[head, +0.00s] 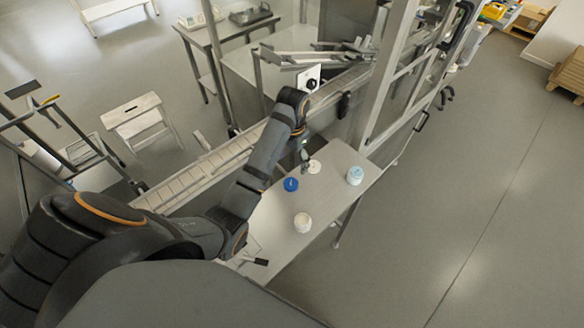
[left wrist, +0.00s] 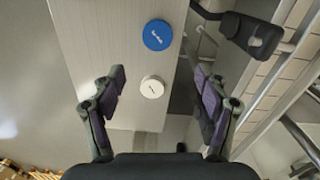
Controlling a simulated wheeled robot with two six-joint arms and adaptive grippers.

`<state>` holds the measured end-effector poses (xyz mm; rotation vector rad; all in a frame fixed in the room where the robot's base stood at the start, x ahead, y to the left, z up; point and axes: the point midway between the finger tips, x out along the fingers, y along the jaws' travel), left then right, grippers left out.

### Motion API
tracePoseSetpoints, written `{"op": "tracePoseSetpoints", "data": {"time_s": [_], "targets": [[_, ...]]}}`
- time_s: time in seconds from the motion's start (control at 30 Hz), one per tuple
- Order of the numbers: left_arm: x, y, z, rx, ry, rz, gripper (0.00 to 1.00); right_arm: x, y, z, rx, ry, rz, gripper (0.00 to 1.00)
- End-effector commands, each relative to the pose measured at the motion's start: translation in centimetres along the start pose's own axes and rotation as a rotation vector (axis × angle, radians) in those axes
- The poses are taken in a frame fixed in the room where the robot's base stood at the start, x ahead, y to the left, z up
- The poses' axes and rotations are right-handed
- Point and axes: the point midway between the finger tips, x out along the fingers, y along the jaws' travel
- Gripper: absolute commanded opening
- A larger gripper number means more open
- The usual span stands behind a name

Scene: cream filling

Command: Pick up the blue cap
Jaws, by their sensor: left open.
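The blue cap (head: 291,184) lies flat on the narrow table, with light lettering on its top in the left wrist view (left wrist: 157,35). A white cap (head: 314,166) lies near it and shows in the left wrist view (left wrist: 152,87). My left gripper (head: 304,157) is over the table's far part, close to both caps. In the left wrist view its fingers (left wrist: 159,75) are spread and empty, with the white cap seen between them and the blue cap beyond. My right gripper is not in view.
A white jar (head: 302,222) stands at the near part of the table (head: 270,215). A jar with a light blue top (head: 355,175) stands near its right edge. A conveyor (head: 215,165) runs along the left side. A metal frame post (head: 392,60) rises behind the table.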

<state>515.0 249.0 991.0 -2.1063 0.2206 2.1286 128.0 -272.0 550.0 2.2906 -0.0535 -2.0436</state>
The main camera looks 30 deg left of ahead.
Motion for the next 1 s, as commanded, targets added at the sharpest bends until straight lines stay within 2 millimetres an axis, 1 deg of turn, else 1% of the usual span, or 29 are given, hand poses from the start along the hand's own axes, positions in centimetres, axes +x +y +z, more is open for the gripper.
{"op": "tracePoseSetpoints", "data": {"time_s": [0.13,0.2,0.27,0.3,0.37,0.4,0.47,0.57,0.6,0.67,0.73,0.8,0.9,1.0], "targets": [[1.5,0.0,0.0,0.0,0.0,0.001,0.74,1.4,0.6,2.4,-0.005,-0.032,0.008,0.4],[2.8,0.0,0.0,0.0,0.0,0.001,0.74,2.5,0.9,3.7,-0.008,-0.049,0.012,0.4],[3.8,0.0,0.0,0.0,0.0,0.0,0.74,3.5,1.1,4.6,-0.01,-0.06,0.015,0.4],[4.2,0.0,0.1,0.0,-0.002,0.001,0.74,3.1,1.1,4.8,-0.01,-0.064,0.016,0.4],[5.0,0.0,0.1,0.0,-0.003,0.001,0.74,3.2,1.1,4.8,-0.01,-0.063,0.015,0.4],[5.3,0.0,0.0,0.0,-0.001,0.001,0.74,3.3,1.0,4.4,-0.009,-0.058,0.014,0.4],[5.4,0.0,0.0,0.0,0.0,0.001,0.74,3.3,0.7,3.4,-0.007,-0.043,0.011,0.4],[5.7,0.0,0.1,0.0,-0.003,0.001,0.74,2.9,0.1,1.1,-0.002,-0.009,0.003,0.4],[6.2,-0.1,0.1,0.0,-0.003,0.001,0.74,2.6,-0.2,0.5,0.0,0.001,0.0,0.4],[7.2,-0.2,0.2,-0.001,-0.006,0.002,0.74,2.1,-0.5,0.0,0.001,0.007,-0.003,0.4],[8.5,-0.3,0.2,-0.001,-0.004,0.002,0.74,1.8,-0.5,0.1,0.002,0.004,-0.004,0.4],[9.6,-0.3,0.2,-0.001,-0.002,0.002,0.74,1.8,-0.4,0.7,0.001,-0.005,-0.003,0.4],[10.4,-0.3,0.1,0.0,0.0,0.001,0.74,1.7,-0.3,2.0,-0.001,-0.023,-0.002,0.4],[10.5,-0.3,0.1,0.0,0.001,0.001,0.74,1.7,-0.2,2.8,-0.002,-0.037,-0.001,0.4]]}}
